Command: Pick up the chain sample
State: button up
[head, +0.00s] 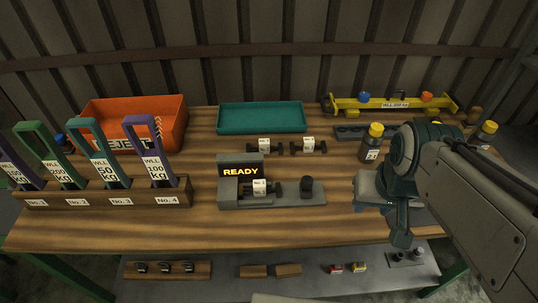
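Several small dark pieces with white tags could be the chain sample; I cannot make out chain links. Two more, a left tagged piece (264,147) and a right tagged piece (309,147), lie on the table behind the fixture. My gripper (390,222) is over the right part of the table, right of the fixture and apart from all these pieces. Its fingers are partly hidden by my arm, so its opening is unclear. I see nothing held in it.
A wooden rack (105,198) with several coloured tagged slings stands at left. Behind are an orange reject bin (172,112), a teal tray (262,118) and a yellow beam (420,104). A yellow-capped bottle (371,150) stands near my arm. The table's front middle is clear.

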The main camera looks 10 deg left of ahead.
aim_at(260, 189)
jog(key=u, duration=0.05)
jog(key=k, duration=0.95)
jog(key=u, duration=1.75)
jog(key=i, duration=1.3)
jog(key=z, duration=1.5)
